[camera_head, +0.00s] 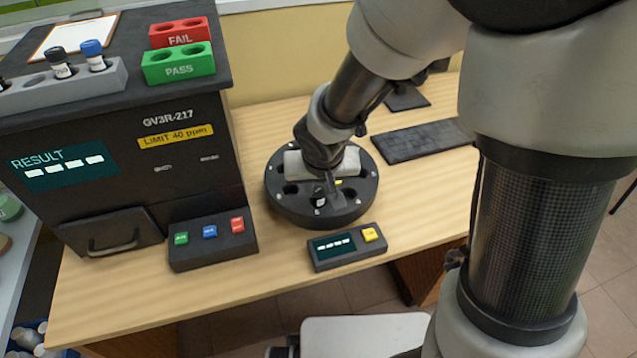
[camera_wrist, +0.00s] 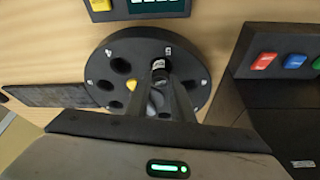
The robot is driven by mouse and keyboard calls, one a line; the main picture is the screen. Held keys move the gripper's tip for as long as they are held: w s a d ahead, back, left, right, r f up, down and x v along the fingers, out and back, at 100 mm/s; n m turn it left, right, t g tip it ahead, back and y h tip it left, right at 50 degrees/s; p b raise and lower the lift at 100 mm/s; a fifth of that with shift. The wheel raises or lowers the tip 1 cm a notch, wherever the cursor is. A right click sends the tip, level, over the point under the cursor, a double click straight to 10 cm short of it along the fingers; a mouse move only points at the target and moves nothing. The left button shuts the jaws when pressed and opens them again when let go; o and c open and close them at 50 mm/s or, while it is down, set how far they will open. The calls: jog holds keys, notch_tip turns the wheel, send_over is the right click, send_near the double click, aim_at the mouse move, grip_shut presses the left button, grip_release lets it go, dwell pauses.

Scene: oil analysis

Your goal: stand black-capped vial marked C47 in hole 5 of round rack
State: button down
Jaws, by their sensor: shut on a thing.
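The round rack (camera_head: 283,205) is a dark disc with holes around its top, standing on the wooden table; it also shows in the wrist view (camera_wrist: 118,50). My gripper (camera_head: 334,198) points down over its near part. In the wrist view my gripper (camera_wrist: 160,84) has its fingers close together on a small vial (camera_wrist: 158,66) with a dark upper part and a pale band. The vial is at or in a hole near the rack's edge; how deep it sits is unclear. My wrist hides part of the rack.
A black analyser (camera_head: 190,110) stands at the left, with a grey vial rack (camera_head: 100,85), red FAIL block (camera_head: 180,33) and green PASS block (camera_head: 178,66) on top. A button box (camera_head: 212,245) and a small display unit (camera_head: 345,250) lie in front. The right table front is clear.

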jog(key=shift+f, duration=0.2)
jog(key=c, duration=1.5)
grip_release()
jog(key=shift+r, duration=0.1)
jog(key=shift+c, duration=0.2)
jog(key=shift+r+p, duration=0.3)
jog(key=p+v, duration=0.4)
jog(key=v, duration=0.7)
jog(key=s+d+r+m+t, duration=0.1)
jog(key=s+d+r, duration=1)
jog(key=r, duration=0.3)
jog(key=shift+s+d, duration=0.3)
jog(key=shift+d, duration=0.3)
jog(key=shift+r, duration=0.15)
